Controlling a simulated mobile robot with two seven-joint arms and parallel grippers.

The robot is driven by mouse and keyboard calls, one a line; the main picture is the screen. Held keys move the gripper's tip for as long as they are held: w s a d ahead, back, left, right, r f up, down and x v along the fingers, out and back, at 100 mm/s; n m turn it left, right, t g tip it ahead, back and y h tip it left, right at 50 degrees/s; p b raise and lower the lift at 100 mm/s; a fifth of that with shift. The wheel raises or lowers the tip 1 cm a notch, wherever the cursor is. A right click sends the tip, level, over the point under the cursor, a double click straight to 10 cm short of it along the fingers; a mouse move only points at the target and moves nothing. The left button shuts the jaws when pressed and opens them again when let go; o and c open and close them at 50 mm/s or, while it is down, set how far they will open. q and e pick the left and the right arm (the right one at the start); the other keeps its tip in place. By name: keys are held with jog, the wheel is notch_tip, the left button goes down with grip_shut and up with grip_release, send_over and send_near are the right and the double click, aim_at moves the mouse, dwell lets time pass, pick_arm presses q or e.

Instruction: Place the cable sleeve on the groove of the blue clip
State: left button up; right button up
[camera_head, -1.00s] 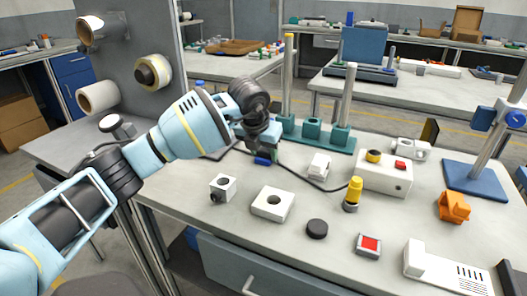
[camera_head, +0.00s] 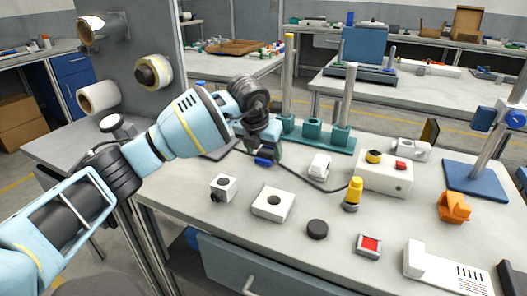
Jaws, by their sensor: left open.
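A small blue piece (camera_head: 264,161), which looks like the blue clip, sits on the grey table directly below my left gripper (camera_head: 268,153). The gripper is open and its fingers are close above or beside the piece. I cannot tell whether they touch. A dark cable (camera_head: 305,181) runs from beside the gripper across the table to the yellow-topped plug (camera_head: 353,194). A separate sleeve on the cable cannot be made out, and the clip's groove is hidden by the gripper and too small to see. My right gripper is not in view.
White blocks (camera_head: 273,204), a black disc (camera_head: 317,229) and a red-topped button (camera_head: 368,245) lie in front. Behind the gripper stands a green base (camera_head: 312,132) with tall metal posts. A white control box (camera_head: 385,178) stands at right.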

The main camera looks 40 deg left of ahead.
pick_arm(q)
jog(key=p+v, duration=0.1)
jog(key=v, duration=1)
jog(key=shift+s, duration=0.2)
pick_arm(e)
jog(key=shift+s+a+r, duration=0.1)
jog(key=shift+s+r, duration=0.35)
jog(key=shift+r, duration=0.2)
pick_arm(q)
jog(key=shift+d+r, duration=0.1)
